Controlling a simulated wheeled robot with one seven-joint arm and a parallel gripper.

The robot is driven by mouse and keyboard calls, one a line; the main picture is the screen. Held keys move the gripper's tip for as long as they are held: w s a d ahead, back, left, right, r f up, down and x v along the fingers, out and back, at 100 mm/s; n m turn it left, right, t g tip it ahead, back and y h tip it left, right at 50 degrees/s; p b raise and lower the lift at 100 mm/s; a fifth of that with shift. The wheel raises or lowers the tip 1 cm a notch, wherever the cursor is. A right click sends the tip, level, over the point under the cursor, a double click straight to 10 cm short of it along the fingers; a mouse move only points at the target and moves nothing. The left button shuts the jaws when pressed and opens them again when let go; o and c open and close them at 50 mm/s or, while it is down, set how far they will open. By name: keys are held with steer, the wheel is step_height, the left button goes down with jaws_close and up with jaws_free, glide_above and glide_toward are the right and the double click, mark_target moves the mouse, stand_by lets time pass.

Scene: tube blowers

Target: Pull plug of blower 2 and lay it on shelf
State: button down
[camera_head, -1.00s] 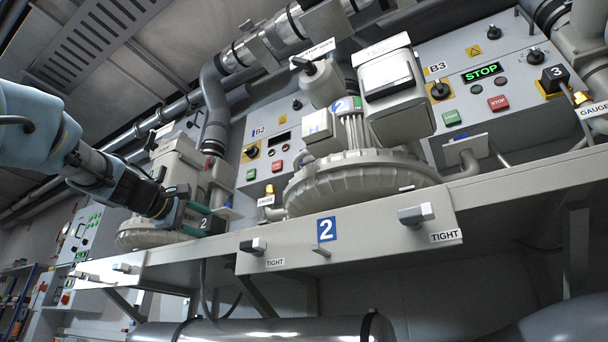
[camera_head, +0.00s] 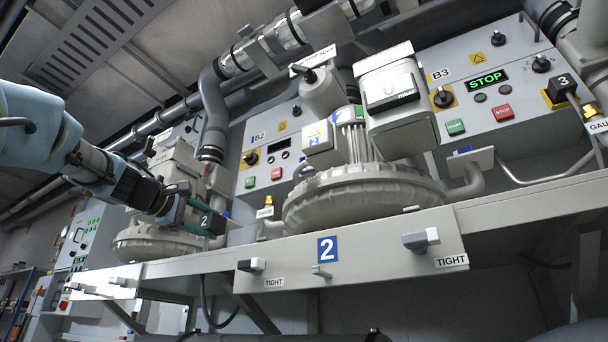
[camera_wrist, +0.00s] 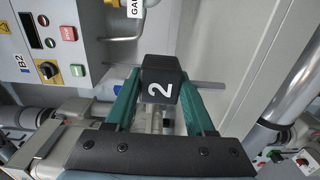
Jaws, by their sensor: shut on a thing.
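The black plug marked 2 (camera_head: 205,220) is held by my gripper (camera_head: 212,222), whose green fingers are closed on its sides. In the wrist view the plug (camera_wrist: 160,80) sits between the fingertips, with its number facing the camera. It is to the left of blower 2 (camera_head: 360,195) and clear of the front of the B2 panel (camera_head: 268,155). A small grey shelf (camera_head: 224,207) is partly visible right behind the plug in the head view. I cannot tell whether the plug touches it. The B2 socket is not clearly visible.
The bench front (camera_head: 385,247) with its clamp handles runs below the gripper. Another blower (camera_head: 155,243) stands close behind at the left. The B3 panel (camera_head: 490,85) with plug 3 (camera_head: 557,82) is at the right. Pipes are at the wrist view's right.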

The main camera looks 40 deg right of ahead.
steer(key=shift+r, duration=0.45)
steer(key=shift+r+n+p, duration=0.2)
steer(key=shift+n+p, duration=0.6)
steer(key=shift+p, duration=0.1)
steer(key=n+p, duration=0.4)
steer(key=n, duration=0.2)
steer(key=n+p, duration=0.4)
steer(key=n, duration=0.1)
steer(key=n+p, duration=0.4)
steer(key=n, duration=0.1)
steer(key=shift+f, duration=0.25)
steer(key=shift+f, duration=0.15)
steer(key=shift+f+b, duration=0.95)
